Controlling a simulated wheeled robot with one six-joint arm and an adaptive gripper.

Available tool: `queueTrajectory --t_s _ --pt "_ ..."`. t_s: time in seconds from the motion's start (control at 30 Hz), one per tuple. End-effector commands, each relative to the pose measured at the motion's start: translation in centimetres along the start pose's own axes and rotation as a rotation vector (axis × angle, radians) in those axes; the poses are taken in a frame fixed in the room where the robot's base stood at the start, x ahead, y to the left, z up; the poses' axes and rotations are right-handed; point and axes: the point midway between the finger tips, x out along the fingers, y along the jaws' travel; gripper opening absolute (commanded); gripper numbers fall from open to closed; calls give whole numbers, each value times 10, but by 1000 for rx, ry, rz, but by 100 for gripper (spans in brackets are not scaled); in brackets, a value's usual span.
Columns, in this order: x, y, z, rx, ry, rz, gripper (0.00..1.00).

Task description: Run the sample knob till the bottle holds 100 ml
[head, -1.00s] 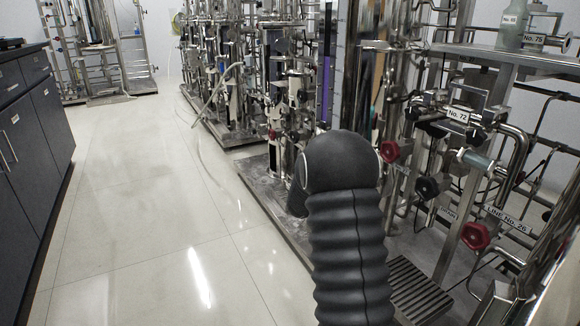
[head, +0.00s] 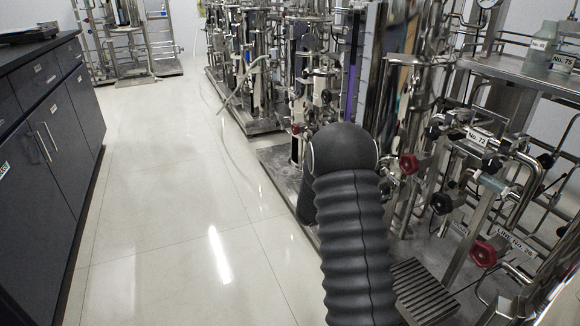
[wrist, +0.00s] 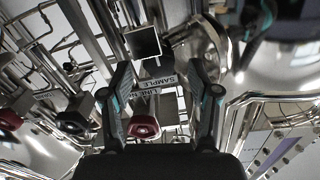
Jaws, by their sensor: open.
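In the wrist view my gripper (wrist: 160,72) is open, with its two fingers apart and nothing between them touching. A plate reading SAMPLE (wrist: 155,83) shows upside down between the fingers. A red knob (wrist: 145,127) shows below that plate, nearer the left finger; I cannot tell its distance. My gripper is hidden in the head view behind my arm.
Head view: a red knob (head: 409,164), a black knob (head: 441,203) and a lower red knob (head: 484,252) sit on the piped skid at right. A steel shelf (head: 510,74) juts above. Dark cabinets (head: 50,150) line the left; the floor (head: 165,220) between is clear.

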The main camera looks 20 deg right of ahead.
Motion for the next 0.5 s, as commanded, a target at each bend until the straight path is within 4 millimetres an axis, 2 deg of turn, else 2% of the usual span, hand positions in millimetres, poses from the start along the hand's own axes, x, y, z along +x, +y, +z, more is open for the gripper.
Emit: queueTrajectory --t_s 0.5 --pt "-90 -1 0 3 0 -3 61"
